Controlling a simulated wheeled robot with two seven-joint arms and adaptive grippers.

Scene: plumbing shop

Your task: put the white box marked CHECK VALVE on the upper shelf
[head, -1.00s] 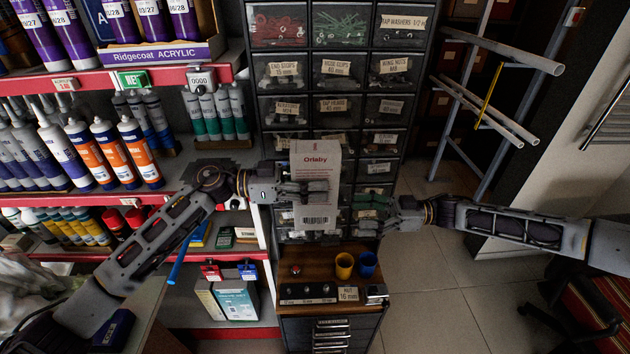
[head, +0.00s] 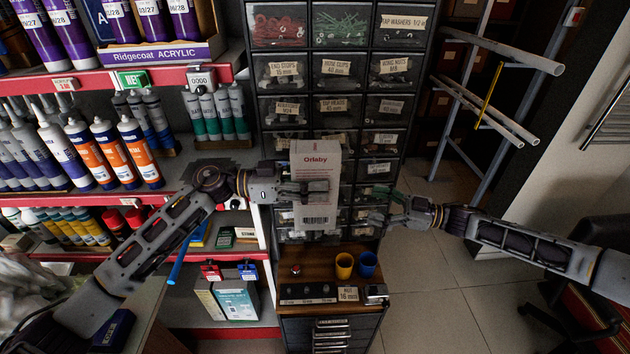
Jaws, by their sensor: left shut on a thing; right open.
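A white box (head: 316,165) with "Orlaby" in red and a barcode shows at the middle of the head view, upright, in front of the drawer cabinet. I cannot read CHECK VALVE on it. My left gripper (head: 318,190) is shut on this box, its fingers across the lower half of the front. My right gripper (head: 376,207) is open and empty, just right of the box and apart from it. At the left, a red-edged upper shelf (head: 75,82) and a middle shelf (head: 185,185) hold tubes.
The small-parts drawer cabinet (head: 337,75) stands close behind the box. A wooden top (head: 310,260) below holds a yellow cup (head: 344,265) and a blue cup (head: 367,263). A pipe rack (head: 500,55) stands at the right. Open floor (head: 430,300) lies lower right.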

